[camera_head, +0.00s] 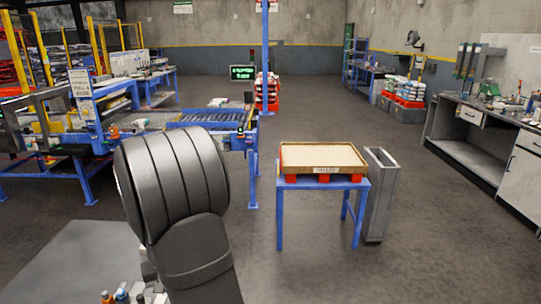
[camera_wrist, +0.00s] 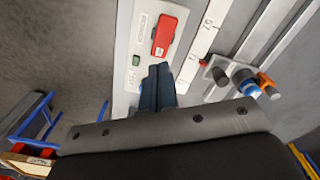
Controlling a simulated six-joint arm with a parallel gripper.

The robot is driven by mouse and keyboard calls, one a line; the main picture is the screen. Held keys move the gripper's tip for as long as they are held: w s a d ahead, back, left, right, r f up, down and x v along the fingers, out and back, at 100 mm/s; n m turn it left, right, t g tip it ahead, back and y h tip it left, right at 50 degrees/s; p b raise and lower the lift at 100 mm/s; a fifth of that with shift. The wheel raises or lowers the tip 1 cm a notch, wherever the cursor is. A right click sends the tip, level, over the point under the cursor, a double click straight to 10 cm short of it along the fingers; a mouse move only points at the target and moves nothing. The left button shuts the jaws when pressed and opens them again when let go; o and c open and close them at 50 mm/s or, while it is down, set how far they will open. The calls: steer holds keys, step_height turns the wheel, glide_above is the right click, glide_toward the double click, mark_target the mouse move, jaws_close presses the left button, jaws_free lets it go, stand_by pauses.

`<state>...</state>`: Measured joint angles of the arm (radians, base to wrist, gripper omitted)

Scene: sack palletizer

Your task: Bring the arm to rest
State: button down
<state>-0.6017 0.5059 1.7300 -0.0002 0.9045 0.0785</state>
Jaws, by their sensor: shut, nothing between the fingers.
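My gripper (camera_wrist: 157,72) shows in the wrist view with its two dark fingers together and nothing between them. The fingertips point at a pale panel or bench surface (camera_wrist: 128,45) and appear just below a red block (camera_wrist: 165,36); I cannot tell how far above the surface they are. In the head view my dark arm fills the lower left of the middle, and the gripper itself is hidden.
A wooden pallet tray (camera_head: 323,158) sits on a blue table (camera_head: 279,215), beside a grey bin (camera_head: 381,205). A roller conveyor (camera_head: 205,119) stands behind my arm. A workbench (camera_head: 480,125) lines the right wall. Central floor is open.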

steer(key=s+a+r+n, duration=0.1)
steer(key=s+a+n, duration=0.6)
steer(key=s+a, duration=0.4)
steer(key=shift+s+t, duration=0.3)
